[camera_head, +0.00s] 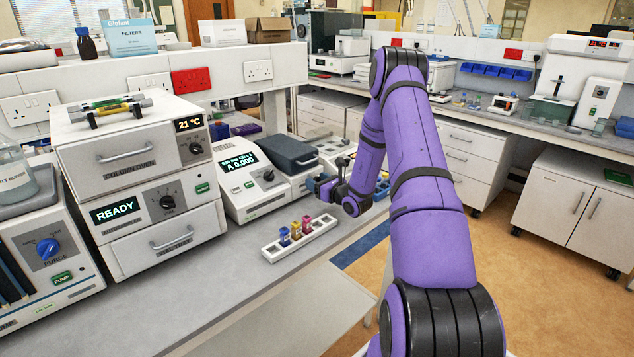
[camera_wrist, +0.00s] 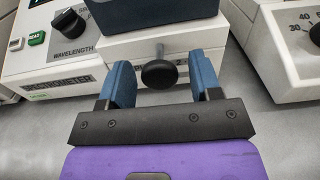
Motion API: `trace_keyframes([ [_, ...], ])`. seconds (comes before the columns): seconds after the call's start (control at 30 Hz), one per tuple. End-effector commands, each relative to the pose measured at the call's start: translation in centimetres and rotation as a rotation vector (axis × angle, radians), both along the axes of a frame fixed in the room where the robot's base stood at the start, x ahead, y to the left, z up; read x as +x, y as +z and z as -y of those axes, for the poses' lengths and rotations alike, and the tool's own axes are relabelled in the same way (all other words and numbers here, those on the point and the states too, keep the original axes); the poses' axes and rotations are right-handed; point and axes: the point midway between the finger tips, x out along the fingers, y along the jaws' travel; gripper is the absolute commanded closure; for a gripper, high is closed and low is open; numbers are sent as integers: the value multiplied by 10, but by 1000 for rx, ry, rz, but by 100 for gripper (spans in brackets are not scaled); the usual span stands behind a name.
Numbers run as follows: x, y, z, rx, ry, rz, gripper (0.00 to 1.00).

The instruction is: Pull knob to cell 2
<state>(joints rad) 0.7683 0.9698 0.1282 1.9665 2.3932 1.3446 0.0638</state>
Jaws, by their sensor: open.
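The black round knob (camera_wrist: 160,74) sits on the end of a thin metal rod that comes out of the pale front of the spectrometer (camera_wrist: 115,50). My gripper (camera_wrist: 163,68) is open, with one blue finger to the left of the knob and one to the right. Gaps show between the knob and both fingers. A label behind the knob is partly hidden, and a "2" seems to show at its right. In the head view the spectrometer (camera_head: 243,187) reads "A 0.000", and my gripper (camera_head: 322,186) is at its right front. The knob cannot be made out there.
A white rack (camera_head: 300,240) with a few coloured cuvettes stands on the bench in front of the spectrometer. A dark lid (camera_head: 292,152) tops the spectrometer. A dial unit (camera_wrist: 290,50) stands close on the right in the wrist view. The column oven (camera_head: 130,155) stands to the left.

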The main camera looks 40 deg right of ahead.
Motion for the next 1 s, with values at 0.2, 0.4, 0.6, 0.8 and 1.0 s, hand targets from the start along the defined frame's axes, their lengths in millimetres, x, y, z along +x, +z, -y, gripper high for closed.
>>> trace_keyframes([
  [0.2,5,0,0,0,-1,1,42],
  [0.4,5,0,0,0,-1,1,53],
  [0.6,5,0,0,-1,-1,1,99],
  [0.8,-4,0,1,0,-1,-1,100],
  [1.0,-32,0,2,0,-1,0,100],
])
